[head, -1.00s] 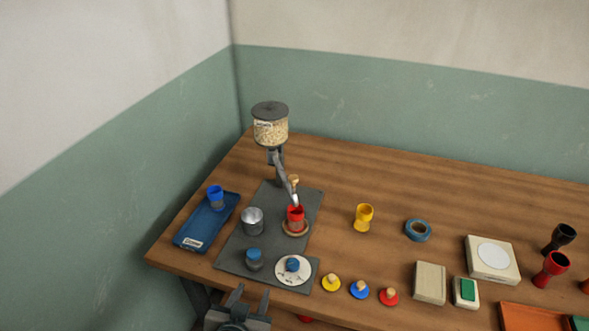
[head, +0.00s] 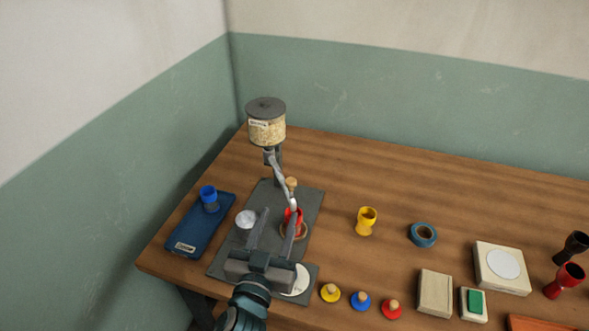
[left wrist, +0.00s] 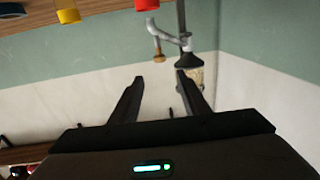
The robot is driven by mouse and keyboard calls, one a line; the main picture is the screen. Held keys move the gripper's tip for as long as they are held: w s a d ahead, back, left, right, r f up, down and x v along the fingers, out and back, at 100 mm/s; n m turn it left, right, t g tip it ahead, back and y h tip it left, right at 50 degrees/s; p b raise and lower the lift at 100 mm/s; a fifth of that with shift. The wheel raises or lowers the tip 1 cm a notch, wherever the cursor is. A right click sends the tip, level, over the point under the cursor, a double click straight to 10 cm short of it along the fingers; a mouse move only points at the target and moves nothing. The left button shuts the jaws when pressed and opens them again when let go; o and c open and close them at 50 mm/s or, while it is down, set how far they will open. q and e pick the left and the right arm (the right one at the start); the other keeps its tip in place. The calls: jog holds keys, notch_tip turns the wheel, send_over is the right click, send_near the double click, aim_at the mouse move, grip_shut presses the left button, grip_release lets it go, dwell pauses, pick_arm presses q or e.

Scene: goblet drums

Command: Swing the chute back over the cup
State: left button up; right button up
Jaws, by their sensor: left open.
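The grey chute (head: 281,178) runs down from the seed hopper (head: 267,131), with a wooden knob (head: 291,184) beside it. Its lower end shows at the top of the red cup (head: 298,217); I cannot tell whether it is exactly over the mouth. The cup sits on a round wooden base, partly hidden by my left gripper (head: 278,211). That gripper is open and empty, its fingers reaching toward the cup and chute, apart from the knob. In the left wrist view the chute (left wrist: 165,35) and knob (left wrist: 159,57) appear upside down beyond the open fingers. My right gripper is not in view.
A metal cup (head: 245,219) stands just left of the fingers. A yellow cup (head: 366,220) and blue tape roll (head: 423,235) stand right. The table behind them is clear.

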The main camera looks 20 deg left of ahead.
aim_at(291, 181)
pick_arm(q)
jog(key=w+p, duration=0.1)
jog(key=w, duration=0.4)
jog(key=w+p, duration=0.2)
jog(key=w, duration=0.4)
jog(key=w+a+p, duration=0.1)
jog(key=w+p, duration=0.1)
jog(key=w, duration=0.3)
jog(key=shift+w, duration=0.15)
jog(key=shift+w+f, duration=0.1)
jog(key=shift+w, duration=0.55)
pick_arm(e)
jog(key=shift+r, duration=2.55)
pick_arm(q)
grip_shut()
